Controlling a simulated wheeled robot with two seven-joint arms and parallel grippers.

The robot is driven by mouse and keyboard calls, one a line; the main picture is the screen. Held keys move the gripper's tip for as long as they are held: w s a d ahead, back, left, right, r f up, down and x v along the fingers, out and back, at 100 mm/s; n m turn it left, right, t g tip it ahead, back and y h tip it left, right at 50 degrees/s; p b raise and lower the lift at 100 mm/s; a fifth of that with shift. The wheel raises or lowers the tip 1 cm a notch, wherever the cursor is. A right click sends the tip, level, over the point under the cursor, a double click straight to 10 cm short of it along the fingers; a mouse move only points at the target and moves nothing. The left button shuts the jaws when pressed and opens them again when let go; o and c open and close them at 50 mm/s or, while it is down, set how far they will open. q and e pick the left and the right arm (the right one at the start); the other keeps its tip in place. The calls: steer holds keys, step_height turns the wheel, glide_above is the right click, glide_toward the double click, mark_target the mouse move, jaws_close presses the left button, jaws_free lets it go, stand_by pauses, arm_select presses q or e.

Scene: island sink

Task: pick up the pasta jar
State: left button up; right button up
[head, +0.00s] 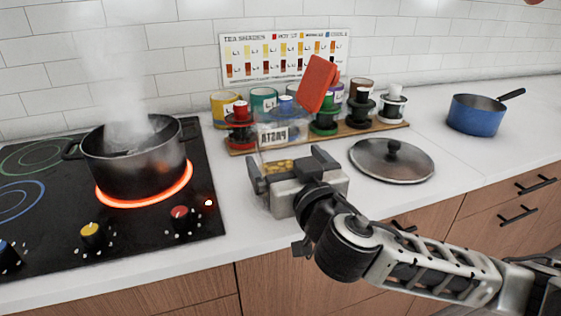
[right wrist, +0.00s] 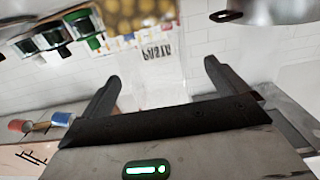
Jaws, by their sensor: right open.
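The pasta jar (head: 283,133) is a clear container with a white PASTA label and yellow pasta at its bottom. It stands upright on the counter, in front of the row of canisters. My right gripper (head: 288,166) is open at the jar's near side, its two fingers pointing toward it. In the right wrist view the clear jar (right wrist: 157,52) shows upside down between and beyond the open fingers (right wrist: 162,72). I cannot tell whether they touch it. The gripper hides part of the jar's lower front in the head view. My left gripper is not in view.
A steaming black pot (head: 135,165) sits on a glowing burner of the cooktop (head: 50,250) at left. A glass lid (head: 392,165) lies right of my gripper. A red slab (head: 318,83) leans above the canisters on a wooden board (head: 360,132). A blue pan (head: 476,116) stands far right.

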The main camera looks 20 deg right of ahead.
steer(key=w, duration=0.1)
steer(key=w+p, duration=0.1)
steer(key=w, duration=0.2)
steer(key=shift+w+d+r, duration=0.15)
steer(key=shift+d+r, duration=0.05)
steer(key=shift+r, duration=0.2)
steer(key=shift+w+f, duration=0.15)
steer(key=shift+w, duration=0.4)
steer(key=c, duration=1.3)
steer(key=shift+c, duration=0.9)
